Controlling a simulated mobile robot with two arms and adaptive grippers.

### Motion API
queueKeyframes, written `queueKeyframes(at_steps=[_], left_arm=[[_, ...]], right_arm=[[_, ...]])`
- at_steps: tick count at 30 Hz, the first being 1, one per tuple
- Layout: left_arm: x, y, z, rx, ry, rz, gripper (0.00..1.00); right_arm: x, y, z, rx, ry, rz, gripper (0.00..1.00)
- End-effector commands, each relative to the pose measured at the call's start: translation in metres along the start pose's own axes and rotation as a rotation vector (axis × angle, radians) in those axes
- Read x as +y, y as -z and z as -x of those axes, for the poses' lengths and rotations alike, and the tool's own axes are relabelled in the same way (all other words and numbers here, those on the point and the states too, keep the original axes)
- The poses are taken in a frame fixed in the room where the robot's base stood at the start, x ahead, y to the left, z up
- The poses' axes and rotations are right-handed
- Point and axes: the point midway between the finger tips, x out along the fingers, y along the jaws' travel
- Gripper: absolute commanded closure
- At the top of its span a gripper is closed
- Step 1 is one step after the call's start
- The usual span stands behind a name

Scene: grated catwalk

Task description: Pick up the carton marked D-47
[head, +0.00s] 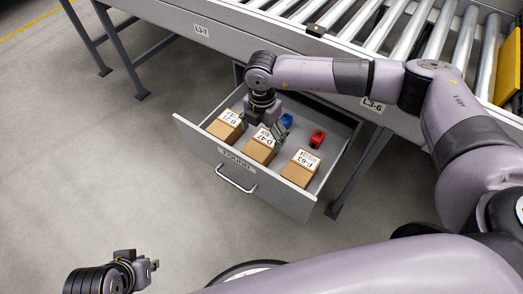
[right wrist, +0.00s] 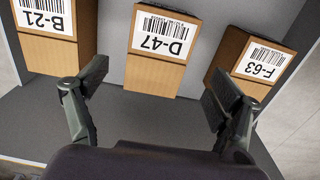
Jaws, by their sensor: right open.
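The carton marked D-47 (head: 258,153) is a brown box with a white label on top. It stands in the open drawer, in the middle of a row of three. In the right wrist view the D-47 carton (right wrist: 155,75) shows upside down at top centre. My right gripper (head: 265,129) is over the drawer, at the D-47 carton. In the right wrist view its two fingers (right wrist: 160,83) are spread wide and nothing is held; the carton shows beyond the gap between them. My left gripper (head: 143,264) is at the lower left, away from the drawer; its jaws are too small to read.
Carton B-21 (head: 222,130) stands left of D-47 and carton F-63 (head: 297,174) right of it, with gaps between. A red item (head: 317,138) and a blue item (head: 287,120) lie behind them. The drawer front (head: 240,170) and the roller conveyor (head: 400,35) bound the space.

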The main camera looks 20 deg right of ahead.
Motion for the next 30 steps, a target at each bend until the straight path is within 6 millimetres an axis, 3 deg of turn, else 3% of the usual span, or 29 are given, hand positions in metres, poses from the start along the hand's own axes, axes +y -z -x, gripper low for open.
queueKeyframes(at_steps=[5,15,22,30], left_arm=[[0.000,-0.001,-0.002,0.000,0.000,0.000,0.82],[0.000,-0.004,-0.014,0.001,0.000,0.000,0.82],[0.000,-0.004,-0.013,0.001,0.000,0.000,0.82],[0.001,-0.004,-0.013,0.000,0.000,0.000,0.82]], right_arm=[[0.000,0.000,-0.009,0.001,0.001,0.000,0.14],[0.003,-0.001,-0.054,0.003,0.000,0.001,0.14],[0.003,-0.001,-0.055,0.003,-0.002,0.002,0.14],[0.003,-0.001,-0.055,0.003,-0.002,0.001,0.32]])
